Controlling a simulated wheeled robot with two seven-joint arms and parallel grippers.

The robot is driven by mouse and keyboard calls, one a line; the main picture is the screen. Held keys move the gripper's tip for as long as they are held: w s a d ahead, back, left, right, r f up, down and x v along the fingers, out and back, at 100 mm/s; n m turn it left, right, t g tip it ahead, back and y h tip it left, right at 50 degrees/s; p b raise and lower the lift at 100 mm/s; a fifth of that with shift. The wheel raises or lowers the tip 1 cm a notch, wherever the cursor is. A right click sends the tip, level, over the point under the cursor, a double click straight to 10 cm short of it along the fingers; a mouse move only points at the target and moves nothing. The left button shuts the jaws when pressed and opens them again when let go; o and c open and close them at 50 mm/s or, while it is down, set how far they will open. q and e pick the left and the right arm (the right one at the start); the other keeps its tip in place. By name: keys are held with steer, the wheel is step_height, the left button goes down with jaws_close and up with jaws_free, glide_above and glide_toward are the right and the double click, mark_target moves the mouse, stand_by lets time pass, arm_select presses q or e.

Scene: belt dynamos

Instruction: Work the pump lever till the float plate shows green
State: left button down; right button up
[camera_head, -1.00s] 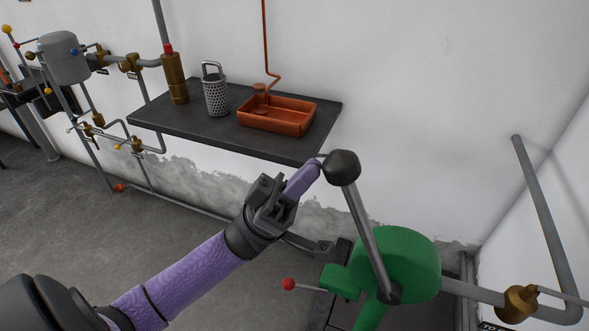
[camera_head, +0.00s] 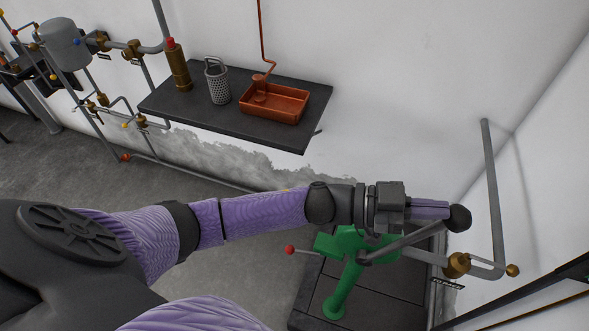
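The green pump (camera_head: 345,265) stands on a dark floor plate. Its grey lever (camera_head: 410,240) slants up to the right and ends in a black ball knob (camera_head: 459,217). My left gripper (camera_head: 446,210) reaches across above the pump, its purple fingers touching or very close to the knob. The fingers overlap from this angle, so I cannot tell whether they are closed around the knob or only against it. My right gripper is not in view. I cannot make out a float plate or a green sign.
A dark wall shelf (camera_head: 215,118) holds an orange tray (camera_head: 290,97), a perforated metal basket (camera_head: 217,82) and a brass cylinder (camera_head: 178,67). A grey pipe (camera_head: 491,180) with a brass fitting (camera_head: 457,265) runs right of the pump. A red-knobbed rod (camera_head: 290,250) juts left from the pump.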

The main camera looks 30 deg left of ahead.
mark_target(452, 216)
arm_select(q)
steer(key=shift+w+d+f+g+y+p, duration=0.25)
steer(key=shift+d+p, duration=0.2)
steer(key=shift+d, duration=0.3)
steer(key=shift+w+d+f+g+y+p, duration=0.1)
steer(key=shift+d+y+p, duration=0.3)
steer(key=shift+d, duration=0.3)
steer(key=shift+f, duration=0.15)
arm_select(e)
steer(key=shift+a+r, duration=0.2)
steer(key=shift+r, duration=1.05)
arm_select(q)
steer(key=shift+s, duration=0.1)
